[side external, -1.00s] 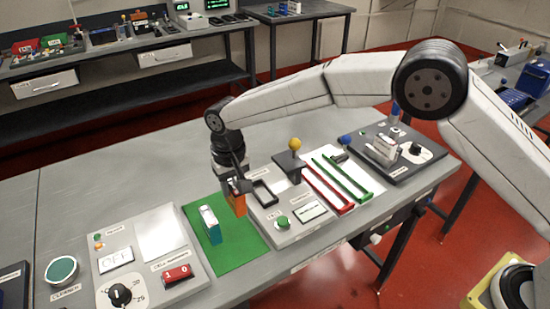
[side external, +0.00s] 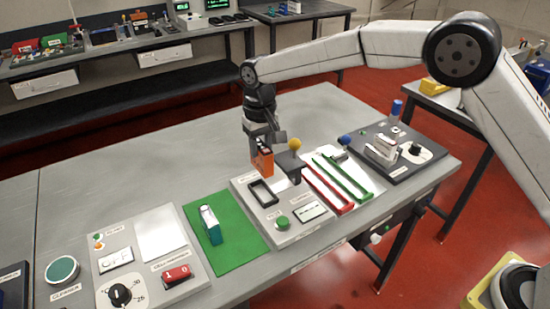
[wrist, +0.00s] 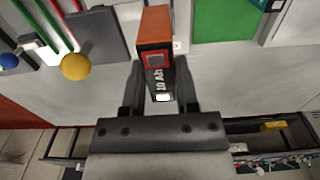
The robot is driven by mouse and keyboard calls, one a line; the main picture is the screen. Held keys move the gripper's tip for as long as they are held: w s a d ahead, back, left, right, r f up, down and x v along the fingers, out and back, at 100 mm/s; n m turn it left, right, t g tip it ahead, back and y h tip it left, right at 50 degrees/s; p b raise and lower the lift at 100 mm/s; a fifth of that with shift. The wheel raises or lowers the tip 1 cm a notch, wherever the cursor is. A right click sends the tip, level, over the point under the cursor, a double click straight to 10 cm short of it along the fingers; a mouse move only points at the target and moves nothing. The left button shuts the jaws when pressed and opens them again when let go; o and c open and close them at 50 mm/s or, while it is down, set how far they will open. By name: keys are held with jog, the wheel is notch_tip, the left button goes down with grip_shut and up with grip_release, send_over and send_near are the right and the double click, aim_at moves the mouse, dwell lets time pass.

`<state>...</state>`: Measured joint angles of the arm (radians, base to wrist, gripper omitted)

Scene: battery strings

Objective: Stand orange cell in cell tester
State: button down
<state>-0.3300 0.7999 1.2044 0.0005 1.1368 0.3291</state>
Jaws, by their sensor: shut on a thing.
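My gripper (side external: 262,140) is shut on the orange cell (side external: 262,163), an orange block with a dark printed side, and holds it roughly upright. In the wrist view, the cell (wrist: 154,30) sits between the two fingers (wrist: 157,88), with "10 Ah" on its dark face. The cell tester (side external: 290,230) is a light grey panel with a black rectangular frame (side external: 263,193), a green button and a small display. The cell is in the air above and behind the black frame, apart from it. The frame looks empty.
A green mat (side external: 231,252) left of the tester bears a teal and white cell (side external: 209,224). A dark plate with a yellow ball knob (side external: 294,144) stands close to the right of the held cell. Red and green rails (side external: 342,178) lie farther right.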

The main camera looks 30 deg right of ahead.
jog(key=shift+f, duration=0.15)
jog(key=shift+f, duration=4.1)
jog(key=shift+f, duration=0.25)
jog(key=shift+c, duration=1.4)
grip_release()
jog(key=shift+r, duration=3.9)
